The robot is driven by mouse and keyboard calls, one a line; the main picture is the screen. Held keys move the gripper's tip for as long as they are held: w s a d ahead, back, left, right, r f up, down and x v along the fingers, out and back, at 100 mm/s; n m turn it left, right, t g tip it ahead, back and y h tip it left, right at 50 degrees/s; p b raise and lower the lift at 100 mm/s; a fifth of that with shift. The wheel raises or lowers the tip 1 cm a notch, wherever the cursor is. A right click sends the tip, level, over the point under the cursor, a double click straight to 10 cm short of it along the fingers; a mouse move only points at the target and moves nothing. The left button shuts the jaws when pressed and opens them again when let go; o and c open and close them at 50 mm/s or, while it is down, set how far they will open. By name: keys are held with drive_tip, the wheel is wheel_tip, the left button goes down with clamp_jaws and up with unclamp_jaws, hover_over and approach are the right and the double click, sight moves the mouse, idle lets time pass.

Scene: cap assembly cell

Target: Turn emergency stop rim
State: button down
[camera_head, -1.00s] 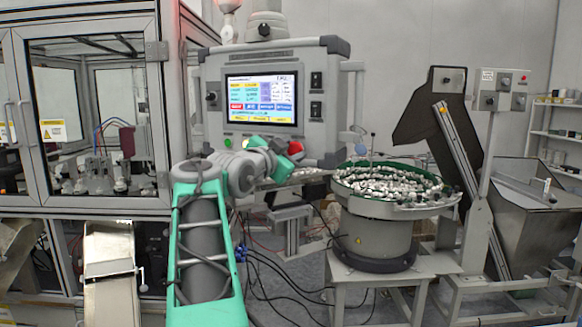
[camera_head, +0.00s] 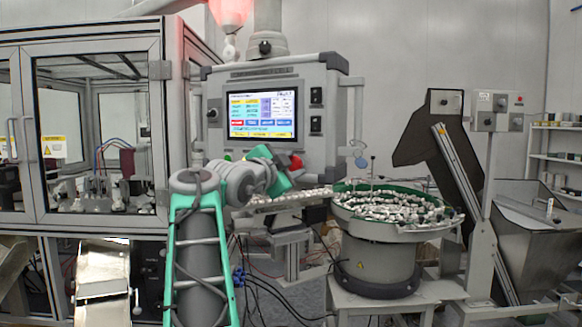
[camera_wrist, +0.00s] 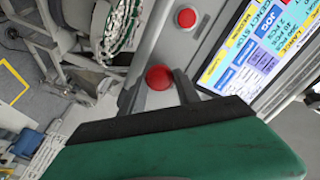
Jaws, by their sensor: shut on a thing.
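The red emergency stop button (camera_head: 296,161) is at the lower right of the control panel, just beyond my gripper (camera_head: 285,173). In the wrist view the red button (camera_wrist: 160,77) sits between the two dark fingers of my gripper (camera_wrist: 158,87). The fingers are shut on its sides. The green gripper body fills the bottom of the wrist view. The rim under the button is mostly hidden by the fingers, so its turn angle cannot be told.
A second red button (camera_wrist: 187,18) is on the panel edge beside the screen (camera_head: 262,115). A bowl feeder (camera_head: 375,250) stands right of the panel, and a glazed cabinet (camera_head: 170,120) stands left. A red-tinted lamp (camera_head: 230,12) is above the panel.

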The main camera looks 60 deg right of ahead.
drive_tip(key=c, duration=0.9)
unclamp_jaws()
drive_tip(key=shift+d, duration=0.1)
drive_tip(key=shift+a+f, duration=0.1)
drive_tip(key=shift+a, duration=0.3)
drive_tip(key=a+b, duration=0.2)
drive_tip(key=a, duration=0.5)
